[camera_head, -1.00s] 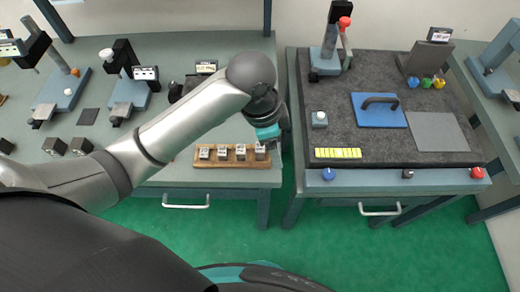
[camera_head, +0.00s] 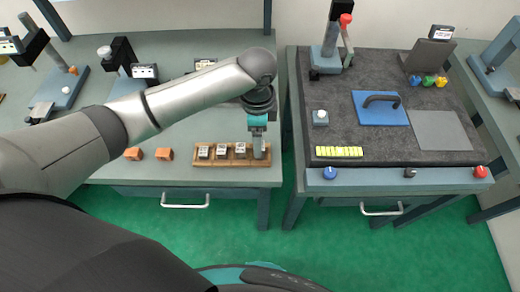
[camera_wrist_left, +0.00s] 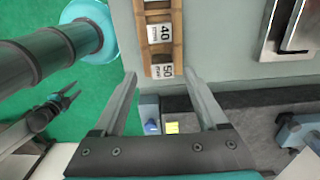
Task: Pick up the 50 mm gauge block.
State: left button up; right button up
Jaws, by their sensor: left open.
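The 50 mm gauge block (camera_wrist_left: 162,71) is a small pale block marked 50 at the end of a wooden rack (camera_head: 215,164). In the wrist view it shows between my left fingertips, with the block marked 40 (camera_wrist_left: 160,35) beside it. My left gripper (camera_head: 259,155) is open, pointing down over the rack's right end, and hides the end block in the head view. In the wrist view its fingers (camera_wrist_left: 161,78) spread on either side of the 50 block. I cannot tell whether they touch it. What looks like my right gripper (camera_wrist_left: 68,99) shows small, low at the left.
Two orange blocks (camera_head: 149,154) stand left of the rack. A gap separates this bench from the right bench, which holds a dark mat (camera_head: 330,100), a blue plate with a handle (camera_head: 380,112) and a yellow strip (camera_head: 339,152). Gauge stands fill the left bench's back.

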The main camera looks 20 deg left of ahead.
pick_arm(q)
jog(key=shift+w+d+f+b, duration=0.1)
jog(key=shift+w+f+b, duration=0.1)
jog(key=shift+f, duration=1.3)
jog(key=shift+w+d+f+b, duration=0.1)
jog(key=shift+f+b, duration=0.1)
jog(key=shift+f, duration=1.25)
jog(key=shift+c, duration=0.2)
grip_shut()
